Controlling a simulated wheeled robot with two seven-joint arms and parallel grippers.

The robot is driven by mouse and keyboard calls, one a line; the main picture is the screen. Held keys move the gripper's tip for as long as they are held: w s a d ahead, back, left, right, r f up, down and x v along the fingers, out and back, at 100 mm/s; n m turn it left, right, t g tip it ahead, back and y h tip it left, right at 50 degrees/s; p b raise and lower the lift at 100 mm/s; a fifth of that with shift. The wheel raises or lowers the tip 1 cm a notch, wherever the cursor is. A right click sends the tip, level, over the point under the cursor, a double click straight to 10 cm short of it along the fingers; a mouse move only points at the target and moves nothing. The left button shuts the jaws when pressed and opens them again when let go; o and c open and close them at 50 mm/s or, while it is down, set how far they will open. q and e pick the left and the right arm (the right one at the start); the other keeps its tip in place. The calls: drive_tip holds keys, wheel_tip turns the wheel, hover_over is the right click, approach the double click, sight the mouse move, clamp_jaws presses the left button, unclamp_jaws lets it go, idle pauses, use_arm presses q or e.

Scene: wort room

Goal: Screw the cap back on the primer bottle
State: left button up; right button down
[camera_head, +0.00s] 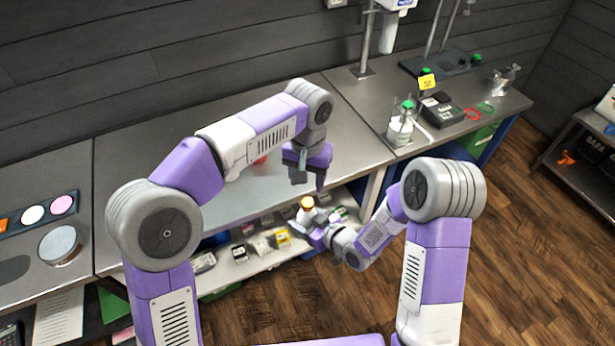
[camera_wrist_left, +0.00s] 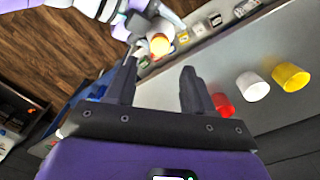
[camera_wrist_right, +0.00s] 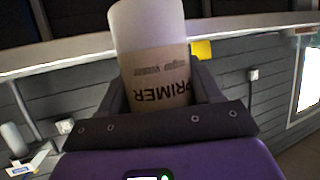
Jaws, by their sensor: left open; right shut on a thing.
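The primer bottle (camera_wrist_right: 152,45) is pale and cylindrical, with a tan label reading PRIMER. My right gripper (camera_head: 316,226) is shut around it in front of the bench. The bottle's orange-yellow top (camera_wrist_left: 159,44) faces the left wrist camera; I cannot tell whether this is a cap or the open mouth. My left gripper (camera_wrist_left: 155,82) is open and empty, above the bottle in the head view. A red cap-like piece (camera_wrist_left: 222,104), a white one (camera_wrist_left: 253,86) and a yellow one (camera_wrist_left: 291,77) stand in a row on the bench. My left arm mostly hides them in the head view.
The steel bench (camera_head: 130,170) runs behind my arms, with a lower shelf (camera_head: 235,270) of small packets and boxes close to the bottle. A glass vessel with a green top (camera_head: 402,127) and a dark device (camera_head: 440,110) stand at the right. Open floor lies at front right.

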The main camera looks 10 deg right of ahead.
sight(308, 202)
use_arm(q)
drive_tip(key=shift+f, duration=4.05)
clamp_jaws()
drive_tip(key=shift+m, duration=0.9)
drive_tip(key=shift+o, duration=0.7)
unclamp_jaws()
